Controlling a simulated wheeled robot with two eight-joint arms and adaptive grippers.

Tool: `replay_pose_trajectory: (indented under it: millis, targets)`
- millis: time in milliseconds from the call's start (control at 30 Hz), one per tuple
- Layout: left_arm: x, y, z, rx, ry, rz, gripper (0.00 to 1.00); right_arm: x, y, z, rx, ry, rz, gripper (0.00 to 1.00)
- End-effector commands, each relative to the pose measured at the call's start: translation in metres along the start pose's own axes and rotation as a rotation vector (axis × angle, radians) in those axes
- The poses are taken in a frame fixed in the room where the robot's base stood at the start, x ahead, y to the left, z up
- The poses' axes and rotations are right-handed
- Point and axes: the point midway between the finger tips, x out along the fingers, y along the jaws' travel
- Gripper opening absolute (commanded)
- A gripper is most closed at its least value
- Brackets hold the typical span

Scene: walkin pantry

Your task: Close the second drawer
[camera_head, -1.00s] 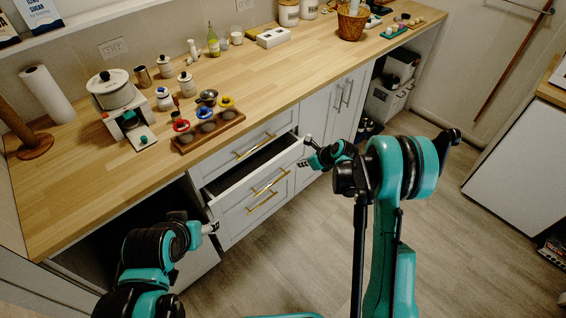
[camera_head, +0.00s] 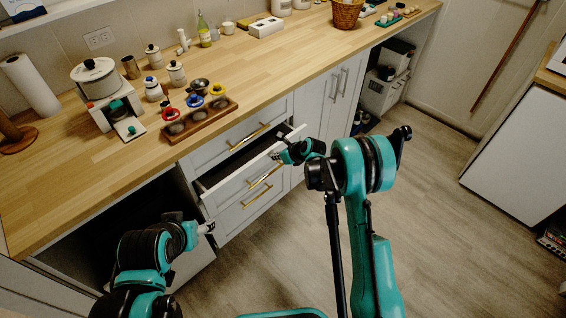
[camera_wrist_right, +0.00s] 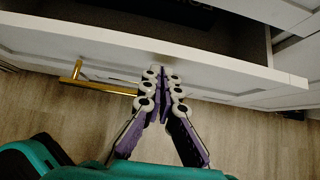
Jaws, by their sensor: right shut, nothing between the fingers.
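The second drawer (camera_head: 232,186) is pulled open below the closed top drawer (camera_head: 222,148). Its white front stands out from the cabinet, with its dark inside showing. My right gripper (camera_head: 277,157) is at the right part of this front. In the right wrist view, the shut, empty fingers (camera_wrist_right: 163,72) are at the drawer front (camera_wrist_right: 220,76), to the right of its gold handle (camera_wrist_right: 100,86). They look very close to the front or touching it; I cannot tell which. My left gripper (camera_head: 208,228) is low, left of the drawers; its finger state is unclear.
The wooden countertop (camera_head: 150,165) holds jars, a wooden tray (camera_head: 200,120) and a basket (camera_head: 346,14). Closed cabinet doors (camera_head: 325,105) are to the right.

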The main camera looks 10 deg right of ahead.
Motion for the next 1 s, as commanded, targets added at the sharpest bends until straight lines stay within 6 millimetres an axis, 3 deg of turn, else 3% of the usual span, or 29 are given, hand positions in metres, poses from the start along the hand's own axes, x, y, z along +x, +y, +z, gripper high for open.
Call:
replay_pose_trajectory:
  millis: [467,733,1000]
  targets:
    - [0.002,0.000,0.002,0.000,0.000,0.000,0.65,0.006,0.000,0.007,-0.001,0.000,0.000,0.00]
    - [0.002,0.000,0.002,0.000,0.000,0.000,0.65,0.034,0.001,0.035,-0.002,0.000,0.002,0.00]
    - [0.002,0.000,0.002,0.000,0.000,0.000,0.65,0.040,0.000,0.041,0.000,0.000,0.000,0.00]
